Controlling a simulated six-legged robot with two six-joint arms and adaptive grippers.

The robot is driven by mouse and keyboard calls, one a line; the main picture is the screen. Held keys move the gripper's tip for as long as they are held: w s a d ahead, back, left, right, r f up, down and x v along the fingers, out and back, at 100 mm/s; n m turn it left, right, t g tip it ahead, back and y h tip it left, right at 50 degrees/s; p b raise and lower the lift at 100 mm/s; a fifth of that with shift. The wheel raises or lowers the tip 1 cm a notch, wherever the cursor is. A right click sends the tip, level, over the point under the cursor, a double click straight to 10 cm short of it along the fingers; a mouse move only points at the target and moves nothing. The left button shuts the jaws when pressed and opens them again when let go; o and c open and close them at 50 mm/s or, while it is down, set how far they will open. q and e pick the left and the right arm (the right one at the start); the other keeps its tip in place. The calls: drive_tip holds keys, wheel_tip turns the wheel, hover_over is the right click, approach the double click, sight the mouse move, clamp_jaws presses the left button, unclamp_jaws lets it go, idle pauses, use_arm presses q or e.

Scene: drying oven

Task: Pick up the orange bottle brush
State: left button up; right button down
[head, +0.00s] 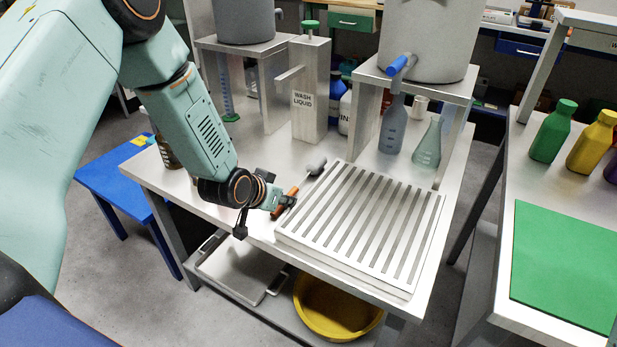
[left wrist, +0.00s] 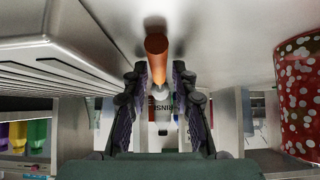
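The orange bottle brush (head: 278,211) lies on the white bench beside the left edge of a slatted drying rack (head: 352,215), its grey bristle head (head: 317,165) pointing away. My left gripper (head: 284,203) is low at the brush's handle and covers part of it. In the left wrist view the round orange handle end (left wrist: 155,45) shows just beyond the fingertips, and the handle runs between the two fingers (left wrist: 160,75). The fingers stand apart with a narrow gap beside the handle. Whether either finger touches it cannot be told. My right gripper is not in view.
A wash liquid dispenser (head: 309,100), a blue-grey bottle (head: 393,128) and a flask (head: 428,145) stand behind the rack. A red speckled object (left wrist: 300,95) is close by in the left wrist view. A yellow basin (head: 338,308) sits below the bench.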

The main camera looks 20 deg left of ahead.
use_arm(q)
drive_tip(key=shift+w+d, duration=0.15)
drive_tip(key=shift+w, duration=0.05)
drive_tip(key=shift+c, duration=0.4)
drive_tip(key=shift+s, duration=0.1)
clamp_jaws()
